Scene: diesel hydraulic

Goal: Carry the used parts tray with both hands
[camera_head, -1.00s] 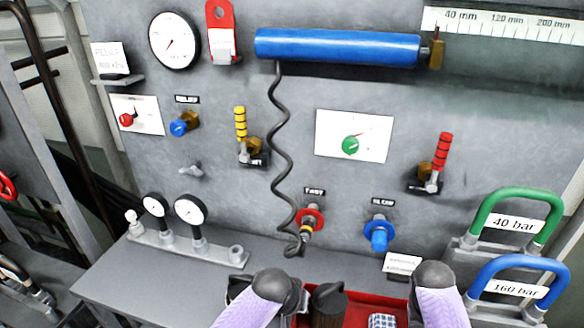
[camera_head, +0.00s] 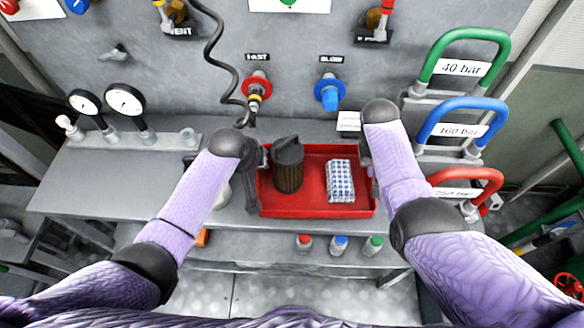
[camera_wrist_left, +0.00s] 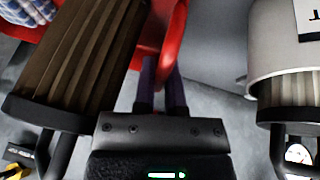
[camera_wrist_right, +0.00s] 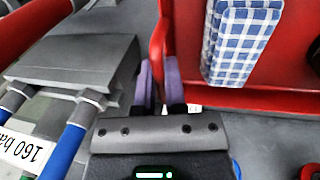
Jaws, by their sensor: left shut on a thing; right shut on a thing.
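The red parts tray (camera_head: 313,207) is at the bench in the head view, with a dark brown ribbed cylinder (camera_head: 288,172) and a blue-checked cloth bundle (camera_head: 341,182) in it. My left gripper (camera_wrist_left: 162,85) is shut on the tray's left wall, its purple fingers either side of the red rim. My right gripper (camera_wrist_right: 159,88) is shut on the right wall (camera_wrist_right: 161,45) beside the cloth. In the head view, the wrists partly hide the tray's ends. I cannot tell whether the tray's bottom touches the bench.
The grey bench (camera_head: 90,185) is clear on the left. A white canister (camera_wrist_left: 272,45) stands close beside the tray's left end. Coloured bar-labelled handles, including a blue one (camera_head: 462,103), stand at the right. Red, blue and green-capped bottles (camera_head: 340,245) sit on the shelf below.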

